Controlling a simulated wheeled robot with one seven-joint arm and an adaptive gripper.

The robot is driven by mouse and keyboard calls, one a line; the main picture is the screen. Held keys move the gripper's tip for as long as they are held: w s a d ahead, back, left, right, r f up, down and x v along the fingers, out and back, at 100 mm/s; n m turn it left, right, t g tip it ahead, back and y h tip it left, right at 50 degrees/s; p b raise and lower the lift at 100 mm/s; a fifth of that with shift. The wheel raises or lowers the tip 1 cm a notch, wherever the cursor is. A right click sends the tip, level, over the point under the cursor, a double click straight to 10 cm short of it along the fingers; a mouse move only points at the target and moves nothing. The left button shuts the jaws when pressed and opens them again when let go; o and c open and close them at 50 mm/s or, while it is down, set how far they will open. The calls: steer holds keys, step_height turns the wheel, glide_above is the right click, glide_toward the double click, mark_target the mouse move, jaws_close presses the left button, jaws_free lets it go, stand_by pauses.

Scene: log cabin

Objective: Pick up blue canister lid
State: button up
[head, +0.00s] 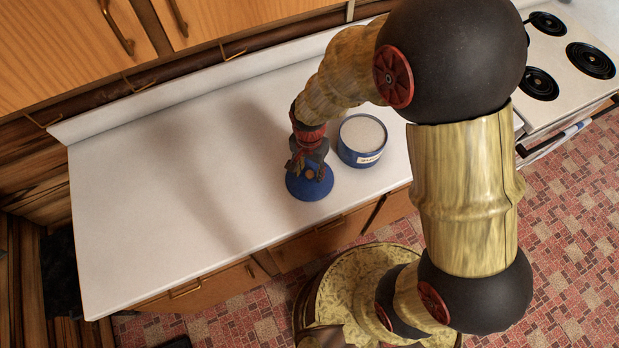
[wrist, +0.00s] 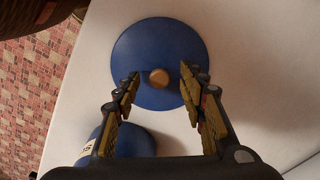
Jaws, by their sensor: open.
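The blue canister lid (head: 300,188) lies on the white counter, to the left of and nearer than the canister in the head view. In the wrist view the round blue lid (wrist: 185,50) shows a small wooden knob (wrist: 159,78) at its middle. My gripper (head: 310,172) is above the lid, pointing down. In the wrist view my gripper (wrist: 160,77) is open, with one finger on each side of the knob and a gap to both. The blue canister (head: 362,141) stands open beside the lid, filled with white stuff. Its blue side (wrist: 133,140) is partly hidden by my gripper in the wrist view.
The white counter (head: 150,200) is clear to the left. A stove with black burners (head: 590,60) stands at the right. Wooden cabinets (head: 70,40) with handles hang at the back. The counter's front edge is close to the lid.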

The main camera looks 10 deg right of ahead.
steer(key=shift+f, duration=0.15)
steer(key=shift+c, duration=1)
steer(key=c, duration=0.8)
jaws_close()
